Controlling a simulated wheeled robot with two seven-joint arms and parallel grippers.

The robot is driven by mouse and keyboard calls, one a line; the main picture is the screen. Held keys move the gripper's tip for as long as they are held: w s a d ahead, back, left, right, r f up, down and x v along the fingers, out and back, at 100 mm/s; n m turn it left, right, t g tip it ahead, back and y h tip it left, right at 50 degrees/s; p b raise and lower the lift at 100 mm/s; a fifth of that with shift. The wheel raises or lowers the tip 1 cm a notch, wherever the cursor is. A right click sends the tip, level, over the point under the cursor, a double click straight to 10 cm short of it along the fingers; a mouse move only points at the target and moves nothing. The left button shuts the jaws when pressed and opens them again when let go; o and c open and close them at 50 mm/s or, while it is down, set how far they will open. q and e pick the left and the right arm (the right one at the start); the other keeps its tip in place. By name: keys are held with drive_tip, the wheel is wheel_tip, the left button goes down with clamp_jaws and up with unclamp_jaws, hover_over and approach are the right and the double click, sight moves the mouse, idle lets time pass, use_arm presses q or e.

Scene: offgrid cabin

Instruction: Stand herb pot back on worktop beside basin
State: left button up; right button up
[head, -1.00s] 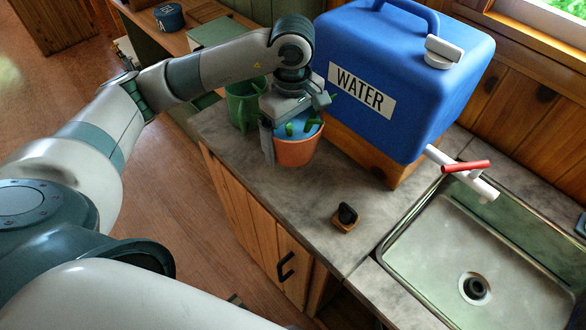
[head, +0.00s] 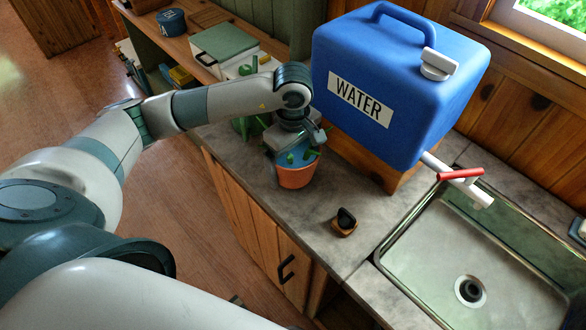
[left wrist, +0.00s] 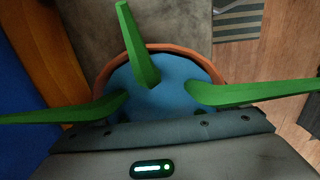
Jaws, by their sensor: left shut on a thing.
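The herb pot (head: 296,178) is terracotta, with a blue top surface and green leaves, and looks upright. It is over the worktop (head: 255,192), left of the basin (head: 420,235) and in front of the water container. I cannot tell whether its base touches the worktop. My left gripper (head: 291,152) is shut on the pot from above and hides part of its rim. In the left wrist view, the pot's orange rim (left wrist: 182,47) encloses the blue surface, and three green leaves spread out. My right gripper is not in view.
A blue water container (head: 400,85) on a wooden stand (head: 365,160) is close behind the pot, its tap (head: 460,176) over the basin. A small dark-and-wood item (head: 344,221) lies between pot and basin. A green vessel (head: 243,128) is partly hidden behind my arm.

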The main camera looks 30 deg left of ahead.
use_arm(q)
wheel_tip(320, 180, down, 2)
drive_tip(key=shift+f+p, duration=0.2)
drive_tip(key=shift+p, duration=0.25)
drive_tip(key=shift+f, duration=0.25)
drive_tip(key=shift+f, duration=0.15)
drive_tip(key=o, duration=1.7)
drive_tip(key=shift+s, duration=0.1)
drive_tip(key=shift+r, duration=0.2)
